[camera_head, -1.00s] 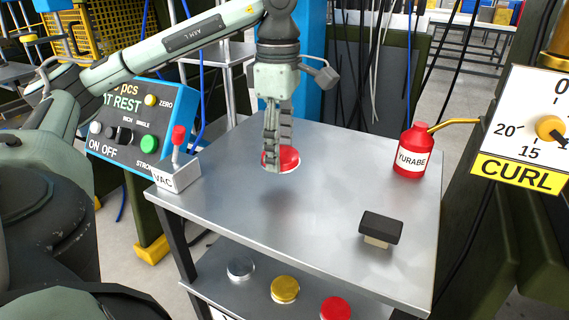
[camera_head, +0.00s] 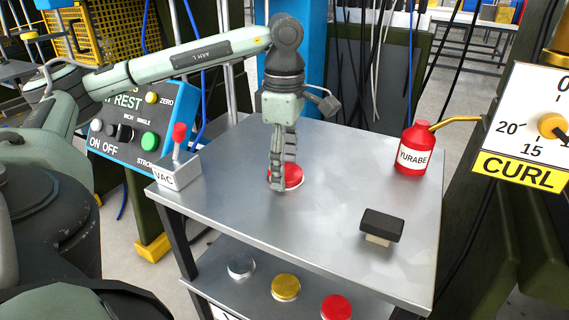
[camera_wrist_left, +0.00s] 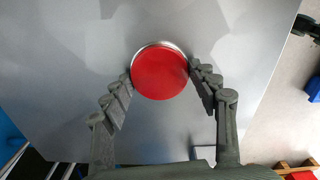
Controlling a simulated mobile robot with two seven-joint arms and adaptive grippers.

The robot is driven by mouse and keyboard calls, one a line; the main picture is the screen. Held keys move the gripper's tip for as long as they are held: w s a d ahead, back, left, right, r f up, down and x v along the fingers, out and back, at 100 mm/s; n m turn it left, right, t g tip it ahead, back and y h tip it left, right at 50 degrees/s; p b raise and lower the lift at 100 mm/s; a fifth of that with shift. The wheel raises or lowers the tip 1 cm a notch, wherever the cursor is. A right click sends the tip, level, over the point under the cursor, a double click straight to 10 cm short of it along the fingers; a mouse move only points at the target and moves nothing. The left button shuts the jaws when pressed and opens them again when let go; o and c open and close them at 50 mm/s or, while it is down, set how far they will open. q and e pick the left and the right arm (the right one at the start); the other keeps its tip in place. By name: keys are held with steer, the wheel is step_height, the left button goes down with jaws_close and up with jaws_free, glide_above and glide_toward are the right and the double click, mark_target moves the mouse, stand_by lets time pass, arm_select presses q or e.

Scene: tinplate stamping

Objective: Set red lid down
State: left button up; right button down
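The red lid (camera_head: 292,178) is a round red disc with a pale metal rim, at the middle left of the metal table top (camera_head: 330,225). My left gripper (camera_head: 279,186) points straight down and is shut on this lid. In the left wrist view the lid (camera_wrist_left: 160,72) lies flat between the two fingertips (camera_wrist_left: 160,73), one at each side. The lid is at or very close to the table surface; I cannot tell if it touches. In the head view the fingers hide its left part. My right gripper is not in view.
A VAC box with a red-knobbed lever (camera_head: 177,170) stands at the table's left edge. A red YURABE oil can (camera_head: 413,150) is at the back right, a black-topped block (camera_head: 382,226) at the front right. Silver, yellow and red discs (camera_head: 285,288) sit on the shelf below.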

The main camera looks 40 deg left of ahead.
arm_select(q)
steer(key=shift+o, duration=1.4)
steer(key=shift+r, duration=0.1)
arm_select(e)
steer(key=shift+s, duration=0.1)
arm_select(q)
steer(key=shift+r, duration=0.2)
step_height(320, 180, up, 12)
steer(key=p, duration=0.3)
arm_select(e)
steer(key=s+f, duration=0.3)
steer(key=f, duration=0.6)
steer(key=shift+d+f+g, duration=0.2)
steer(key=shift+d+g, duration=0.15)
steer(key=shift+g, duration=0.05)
arm_select(q)
steer(key=shift+f, duration=0.2)
